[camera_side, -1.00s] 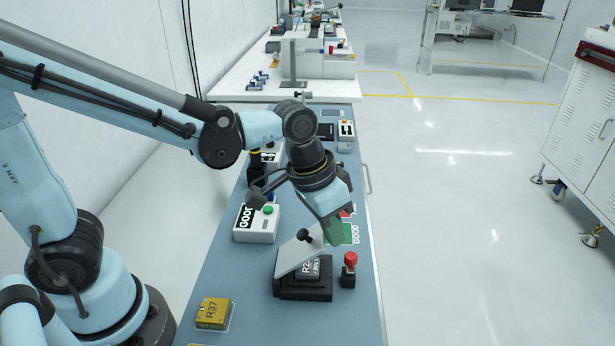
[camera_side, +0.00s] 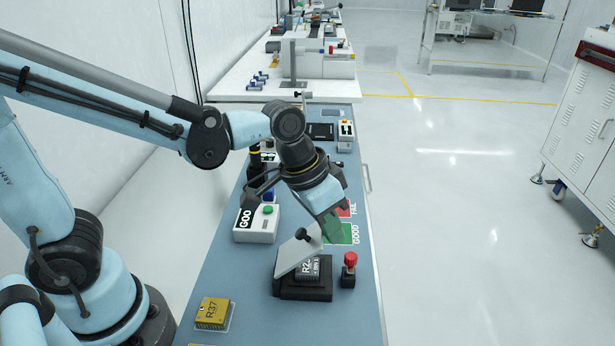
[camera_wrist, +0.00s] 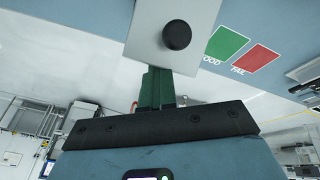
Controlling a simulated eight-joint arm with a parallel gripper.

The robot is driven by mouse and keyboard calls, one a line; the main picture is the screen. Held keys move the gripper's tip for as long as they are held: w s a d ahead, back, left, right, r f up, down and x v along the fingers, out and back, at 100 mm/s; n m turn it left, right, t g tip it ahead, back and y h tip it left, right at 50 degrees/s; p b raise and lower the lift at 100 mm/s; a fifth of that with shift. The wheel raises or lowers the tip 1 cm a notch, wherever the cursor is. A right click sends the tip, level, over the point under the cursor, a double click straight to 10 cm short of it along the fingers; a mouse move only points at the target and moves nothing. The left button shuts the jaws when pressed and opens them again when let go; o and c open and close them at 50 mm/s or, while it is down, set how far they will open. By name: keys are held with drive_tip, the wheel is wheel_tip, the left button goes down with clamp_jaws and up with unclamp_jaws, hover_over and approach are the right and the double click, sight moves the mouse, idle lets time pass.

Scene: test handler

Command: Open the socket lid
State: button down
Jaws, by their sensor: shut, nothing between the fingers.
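The socket (camera_side: 304,288) is a black block on the blue bench with a chip marked R2 (camera_side: 309,267) in it. Its grey lid (camera_side: 292,260) stands tilted up over the chip, with a black knob on it. In the wrist view the lid (camera_wrist: 148,40) and its round black knob (camera_wrist: 177,35) fill the top middle. My gripper (camera_side: 332,233) is shut and empty, just behind and to the right of the lid in the side view. In the wrist view its green fingers (camera_wrist: 155,88) are together, tips by the lid's edge; I cannot tell whether they touch it.
A red-knobbed post (camera_side: 349,269) stands right of the socket. Behind are the green GOOD pad (camera_side: 340,234) and red FAIL pad (camera_side: 345,211). A white box with a green button (camera_side: 256,224) stands left. A yellow R37 chip (camera_side: 212,313) lies in front.

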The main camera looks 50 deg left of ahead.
sight(298, 231)
drive_tip(key=s+a+g+y, duration=0.1)
drive_tip(key=s+a+f+g, duration=0.1)
drive_tip(key=s+a+g+y, duration=0.1)
drive_tip(key=s, duration=0.1)
drive_tip(key=shift+a+f+y, duration=0.25)
drive_tip(key=shift+f+y, duration=0.05)
drive_tip(key=shift+f, duration=0.1)
drive_tip(key=shift+r, duration=0.1)
drive_tip(key=shift+w+d+r, duration=0.1)
drive_tip(key=shift+r, duration=1.65)
drive_tip(key=shift+w+d+r, duration=0.1)
drive_tip(key=shift+r, duration=1.6)
